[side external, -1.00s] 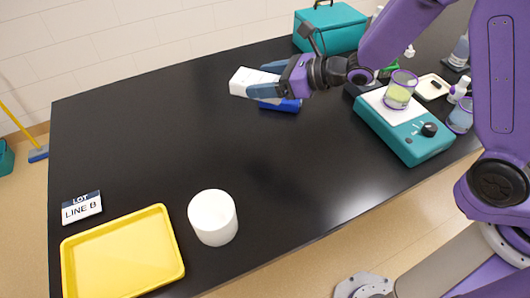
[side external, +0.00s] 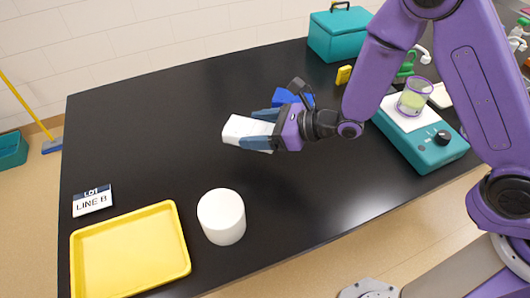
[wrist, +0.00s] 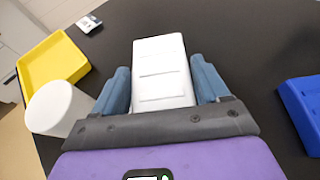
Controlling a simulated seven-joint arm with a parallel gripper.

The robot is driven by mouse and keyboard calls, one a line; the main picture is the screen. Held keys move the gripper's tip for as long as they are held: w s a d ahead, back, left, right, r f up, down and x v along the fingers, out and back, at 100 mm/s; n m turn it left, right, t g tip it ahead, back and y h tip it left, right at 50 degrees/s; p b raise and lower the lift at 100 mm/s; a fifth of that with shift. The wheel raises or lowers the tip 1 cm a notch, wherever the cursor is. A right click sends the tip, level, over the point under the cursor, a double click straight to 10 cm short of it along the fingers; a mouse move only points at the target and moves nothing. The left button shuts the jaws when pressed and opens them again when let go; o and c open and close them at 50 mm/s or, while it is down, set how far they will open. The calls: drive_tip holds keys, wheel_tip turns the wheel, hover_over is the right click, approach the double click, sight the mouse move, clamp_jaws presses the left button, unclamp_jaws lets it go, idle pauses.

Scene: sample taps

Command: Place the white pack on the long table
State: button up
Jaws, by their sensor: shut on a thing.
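The white pack (side external: 247,131) is a small white block held between the blue fingers of my gripper (side external: 262,132). In the wrist view the pack (wrist: 161,72) sits between both fingers of my gripper (wrist: 164,88), sticking out past the fingertips. My gripper is shut on it. In the side view the pack appears above the middle of the long black table (side external: 150,140); the exact gap below it is hard to tell.
A yellow tray (side external: 130,252), a white cylinder (side external: 222,216) and a LINE B sign (side external: 92,201) stand at the left front. A blue block (side external: 290,97) lies behind my gripper. A teal device (side external: 425,140) and teal case (side external: 338,33) are at the right. The table's left middle is clear.

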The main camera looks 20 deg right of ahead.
sight(259, 161)
drive_tip(key=shift+f, duration=3.65)
drive_tip(key=shift+f, duration=0.15)
drive_tip(key=o, duration=1.2)
drive_tip(key=shift+f, duration=0.1)
drive_tip(key=shift+v, duration=3.8)
